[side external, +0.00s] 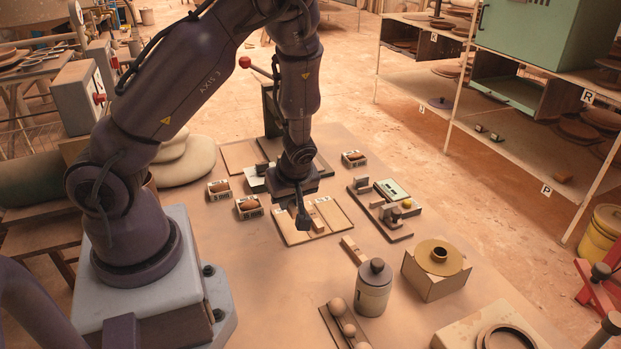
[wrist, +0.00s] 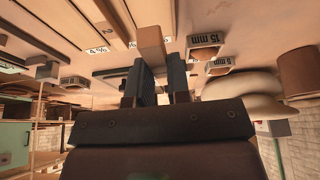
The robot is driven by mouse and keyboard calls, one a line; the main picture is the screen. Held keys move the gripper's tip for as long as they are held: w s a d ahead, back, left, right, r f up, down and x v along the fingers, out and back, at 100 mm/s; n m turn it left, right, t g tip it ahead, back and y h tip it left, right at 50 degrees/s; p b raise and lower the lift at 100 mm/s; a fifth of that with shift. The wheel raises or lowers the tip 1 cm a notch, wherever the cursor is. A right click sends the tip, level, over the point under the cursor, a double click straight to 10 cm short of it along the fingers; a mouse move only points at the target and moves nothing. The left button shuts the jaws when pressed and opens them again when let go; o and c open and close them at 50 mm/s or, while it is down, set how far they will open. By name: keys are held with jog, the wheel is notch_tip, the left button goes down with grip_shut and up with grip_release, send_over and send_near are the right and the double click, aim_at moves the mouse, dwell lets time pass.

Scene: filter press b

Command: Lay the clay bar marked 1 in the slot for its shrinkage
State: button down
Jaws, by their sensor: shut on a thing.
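My gripper (wrist: 153,82) is shut on a tan clay bar (wrist: 151,45), whose end shows between the fingers in the wrist view. No number can be read on the bar. In the side external view my gripper (side external: 303,219) points down over the slotted board (side external: 285,228). I cannot tell whether the held bar touches the board. In the wrist view the board (wrist: 75,38) shows long strips, a "4 %" label (wrist: 97,48) and a mark "2" (wrist: 105,25). Another label beside the bar is partly hidden. A loose tan bar (side external: 353,250) lies on the table right of the board.
Small labelled boxes (side external: 249,208) stand left of the board, one marked 15 mm (wrist: 208,40). A tray with small parts (side external: 393,234) stands to the right. A lidded jar (side external: 374,287) and a box with a ring (side external: 437,270) stand in front. Bare table lies between.

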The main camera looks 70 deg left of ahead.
aim_at(292, 225)
jog(key=shift+w+f, duration=0.25)
jog(key=shift+f, duration=2.6)
jog(key=shift+w+f, duration=0.15)
jog(key=shift+f, duration=0.35)
